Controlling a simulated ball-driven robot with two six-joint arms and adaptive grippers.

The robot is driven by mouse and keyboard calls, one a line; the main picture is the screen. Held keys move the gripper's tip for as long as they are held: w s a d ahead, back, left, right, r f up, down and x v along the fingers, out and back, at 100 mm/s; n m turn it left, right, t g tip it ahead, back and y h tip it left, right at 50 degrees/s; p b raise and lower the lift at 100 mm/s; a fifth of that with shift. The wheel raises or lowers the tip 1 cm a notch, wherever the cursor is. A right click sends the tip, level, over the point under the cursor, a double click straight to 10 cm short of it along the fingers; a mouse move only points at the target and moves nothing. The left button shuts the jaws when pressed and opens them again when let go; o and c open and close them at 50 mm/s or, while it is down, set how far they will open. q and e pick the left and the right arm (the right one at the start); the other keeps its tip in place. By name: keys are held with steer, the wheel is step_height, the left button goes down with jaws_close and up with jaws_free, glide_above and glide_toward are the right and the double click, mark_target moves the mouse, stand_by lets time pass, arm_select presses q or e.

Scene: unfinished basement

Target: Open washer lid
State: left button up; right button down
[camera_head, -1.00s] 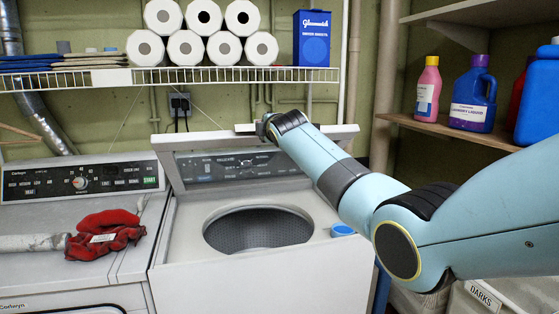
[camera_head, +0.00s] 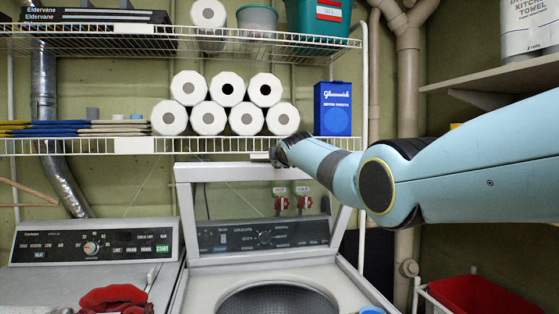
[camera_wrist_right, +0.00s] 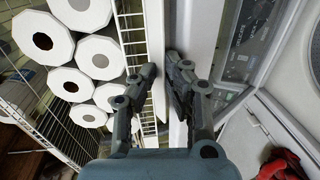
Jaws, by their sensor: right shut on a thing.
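The washer lid (camera_head: 215,173) stands raised at the back of the white washer (camera_head: 200,285). It is a white frame with a clear window, through which the washer's control panel shows. The washer's drum opening (camera_head: 278,302) is exposed below it, cut off by the picture's bottom edge. My right gripper (camera_head: 271,156) is at the lid's top edge, right of its middle. In the right wrist view, the gripper (camera_wrist_right: 163,82) is shut on the white lid edge (camera_wrist_right: 157,35), one finger on each side. My left gripper is not in view.
A wire shelf (camera_head: 90,146) with paper rolls (camera_head: 208,117) and a blue box (camera_head: 332,108) runs just above the lid. A dryer (camera_head: 95,250) with a red glove (camera_head: 113,297) on it is at the left. A red bin (camera_head: 480,295) is at the lower right.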

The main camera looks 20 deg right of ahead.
steer(key=c, duration=1.6)
jaws_free()
steer(key=shift+r, duration=0.35)
steer(key=o, duration=0.4)
steer(key=shift+s, duration=0.25)
steer(key=v, duration=1.2)
steer(key=shift+f, duration=0.15)
steer(key=shift+c, duration=0.2)
